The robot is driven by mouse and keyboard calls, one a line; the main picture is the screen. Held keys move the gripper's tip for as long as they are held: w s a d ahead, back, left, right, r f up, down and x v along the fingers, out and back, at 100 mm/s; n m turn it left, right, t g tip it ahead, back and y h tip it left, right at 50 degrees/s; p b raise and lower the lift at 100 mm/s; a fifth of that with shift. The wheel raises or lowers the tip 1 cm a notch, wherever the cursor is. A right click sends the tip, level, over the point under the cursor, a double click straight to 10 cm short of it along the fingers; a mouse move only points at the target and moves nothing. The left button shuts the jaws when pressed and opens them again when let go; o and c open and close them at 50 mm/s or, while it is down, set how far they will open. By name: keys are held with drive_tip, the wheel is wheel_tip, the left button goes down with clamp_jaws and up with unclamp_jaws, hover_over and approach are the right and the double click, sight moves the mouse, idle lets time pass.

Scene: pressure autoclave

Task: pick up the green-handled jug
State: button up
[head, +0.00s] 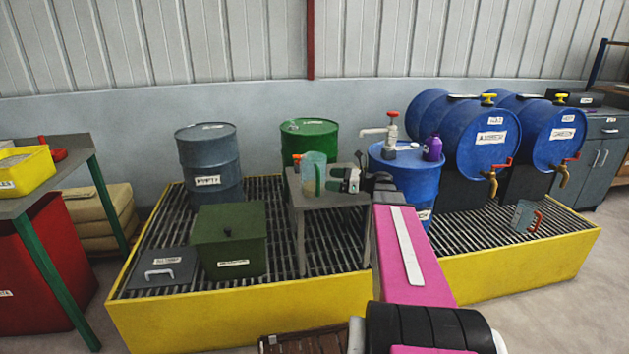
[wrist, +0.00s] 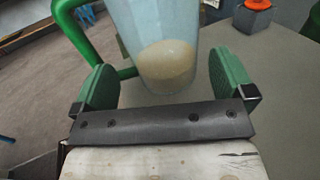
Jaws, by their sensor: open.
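The green-handled jug (head: 308,166) is clear, with pale contents at its bottom, and stands on a small grey table (head: 327,215) in the head view. In the wrist view the jug (wrist: 165,50) is upright just ahead of and between my gripper's fingers, with its green handle (wrist: 75,32) on the left side. My gripper (head: 337,180) is open, with green finger pads, and is to the right of the jug in the head view. In the wrist view my gripper (wrist: 165,88) shows a gap on both sides of the jug. Nothing is held.
A small grey item with an orange-red top (wrist: 257,12) stands on the table beyond the jug. A blue drum (head: 405,180) with a pump and purple bottle stands right of the table. A red-handled jug (head: 523,216) is farther right. A green box (head: 230,240) stands left.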

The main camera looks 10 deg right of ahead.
sight(325, 178)
drive_tip(key=shift+x, duration=2.65)
drive_tip(key=shift+f, duration=0.1)
drive_tip(key=c, duration=0.7)
drive_tip(key=shift+c, duration=0.2)
